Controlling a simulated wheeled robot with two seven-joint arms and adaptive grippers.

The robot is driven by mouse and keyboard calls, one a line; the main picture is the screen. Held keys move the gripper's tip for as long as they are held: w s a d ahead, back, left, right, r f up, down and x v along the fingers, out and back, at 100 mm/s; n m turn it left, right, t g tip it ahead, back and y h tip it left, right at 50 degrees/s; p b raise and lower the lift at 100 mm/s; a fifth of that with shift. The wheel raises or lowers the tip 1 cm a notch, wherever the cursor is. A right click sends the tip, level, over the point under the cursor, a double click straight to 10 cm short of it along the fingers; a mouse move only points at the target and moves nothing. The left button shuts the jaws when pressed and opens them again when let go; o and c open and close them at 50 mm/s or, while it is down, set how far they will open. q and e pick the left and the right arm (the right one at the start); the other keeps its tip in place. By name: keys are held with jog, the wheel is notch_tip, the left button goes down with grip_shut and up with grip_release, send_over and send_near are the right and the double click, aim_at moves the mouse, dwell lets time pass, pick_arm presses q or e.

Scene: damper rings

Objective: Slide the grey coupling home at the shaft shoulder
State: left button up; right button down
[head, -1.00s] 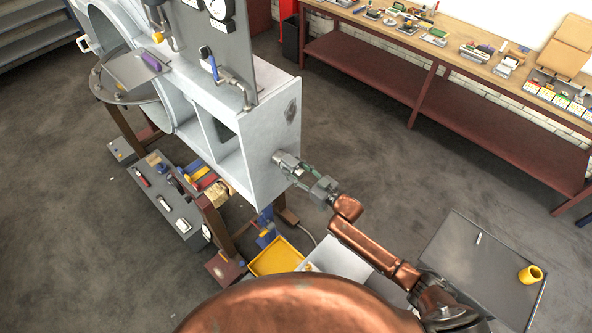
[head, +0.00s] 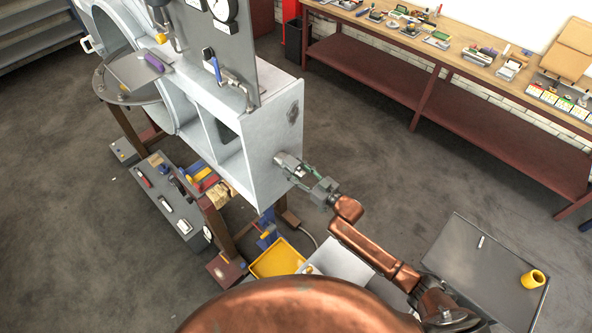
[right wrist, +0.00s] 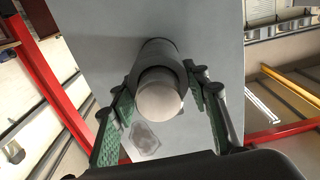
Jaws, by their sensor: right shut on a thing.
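The grey coupling (head: 287,161) sits around a short shaft on the side face of the pale grey housing (head: 270,130). In the right wrist view the coupling (right wrist: 160,48) shows as a darker sleeve behind the light round shaft end (right wrist: 160,98). My right gripper (head: 298,170) reaches in from the lower right. Its green-padded fingers (right wrist: 160,85) lie on both sides of the coupling and are shut on it. The shaft shoulder is hidden behind the coupling, so I cannot tell whether they touch. My left gripper is not in view.
A grey panel (head: 222,50) with gauges and a blue-handled valve stands on the housing. A yellow tray (head: 274,259) lies low beneath it. A dark side table (head: 480,270) with a yellow mug (head: 532,279) is at the right. Open floor separates the housing from the rear workbench (head: 440,60).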

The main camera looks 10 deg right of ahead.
jog(key=c, duration=1)
grip_release()
jog(key=shift+f, duration=0.1)
jog(key=v, duration=1.2)
